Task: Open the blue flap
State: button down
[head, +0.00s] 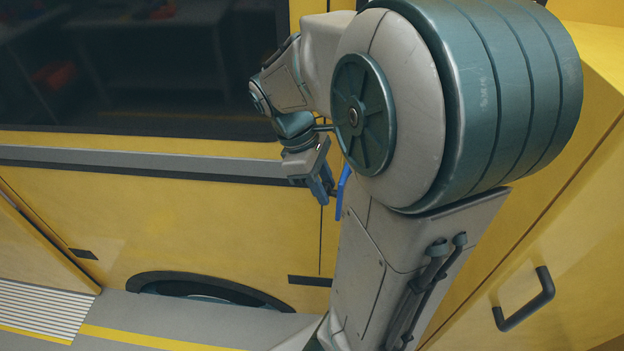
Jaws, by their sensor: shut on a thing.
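A narrow strip of the blue flap (343,193) shows just right of my gripper's fingers, against the yellow wall. The rest of it is hidden behind my arm. My gripper (328,192) points down and is shut at the strip's left side. The contact itself is small and partly hidden, and how far the flap stands open cannot be told.
A yellow vehicle body (200,230) with a dark window (140,70) fills the back. A dark wheel arch (205,286) is low in the middle. A yellow panel with a black handle (525,300) stands at the right. Grey floor with yellow lines shows at lower left.

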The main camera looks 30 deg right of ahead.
jog(key=shift+s+n, duration=0.4)
jog(key=shift+s, duration=0.05)
jog(key=c, duration=1.1)
grip_release()
jog(key=shift+o, duration=0.2)
jog(key=shift+r, duration=0.1)
jog(key=v, duration=1.3)
jog(key=shift+a+r+b, duration=0.2)
jog(key=shift+r+b, duration=0.1)
jog(key=shift+b, duration=0.1)
